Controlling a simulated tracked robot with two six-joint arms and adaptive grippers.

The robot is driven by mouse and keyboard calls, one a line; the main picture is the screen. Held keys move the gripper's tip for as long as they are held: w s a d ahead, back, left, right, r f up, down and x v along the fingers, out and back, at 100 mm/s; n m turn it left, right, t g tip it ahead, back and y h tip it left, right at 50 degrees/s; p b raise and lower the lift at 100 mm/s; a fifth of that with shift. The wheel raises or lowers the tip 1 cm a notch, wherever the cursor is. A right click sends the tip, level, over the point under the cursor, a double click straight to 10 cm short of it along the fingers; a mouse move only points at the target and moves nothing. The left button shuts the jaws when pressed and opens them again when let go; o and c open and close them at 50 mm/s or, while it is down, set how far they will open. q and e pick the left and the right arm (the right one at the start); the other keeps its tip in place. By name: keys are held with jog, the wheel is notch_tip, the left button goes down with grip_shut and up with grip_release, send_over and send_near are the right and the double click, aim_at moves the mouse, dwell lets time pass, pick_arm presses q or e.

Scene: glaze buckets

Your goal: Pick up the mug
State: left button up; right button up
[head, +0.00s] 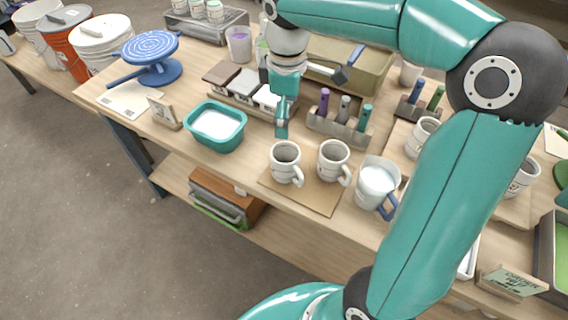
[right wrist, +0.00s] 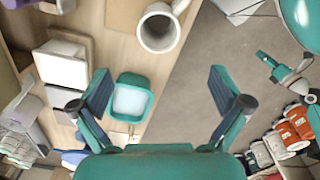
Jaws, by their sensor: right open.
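Two speckled off-white mugs stand upright on a brown board (head: 318,198) at the table's front: a left mug (head: 285,163) and a right mug (head: 333,162), handles toward the lower right. My right gripper (head: 282,128) hangs just behind the left mug, pointing down and apart from it. In the right wrist view its jaws (right wrist: 160,72) are spread wide and empty. A mug (right wrist: 159,28) shows there at the top, beyond the fingertips, with its open mouth visible. What seems to be my left gripper (right wrist: 268,64) is small at the right of that view; its jaws are unclear.
A teal tub (head: 216,126) with white contents stands left of the mugs. A white pitcher (head: 377,182) with a blue handle is close on their right. A tool block (head: 340,130) stands behind them, and lidded boxes (head: 243,88) behind my gripper. The table edge is close in front.

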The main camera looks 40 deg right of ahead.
send_near(287, 154)
jog(key=s+a+f, duration=0.1)
jog(key=s+a, duration=0.1)
jog(key=shift+f, duration=2.9)
jog(key=c, duration=1.5)
jog(key=shift+o, duration=0.2)
jog(key=shift+r, duration=0.2)
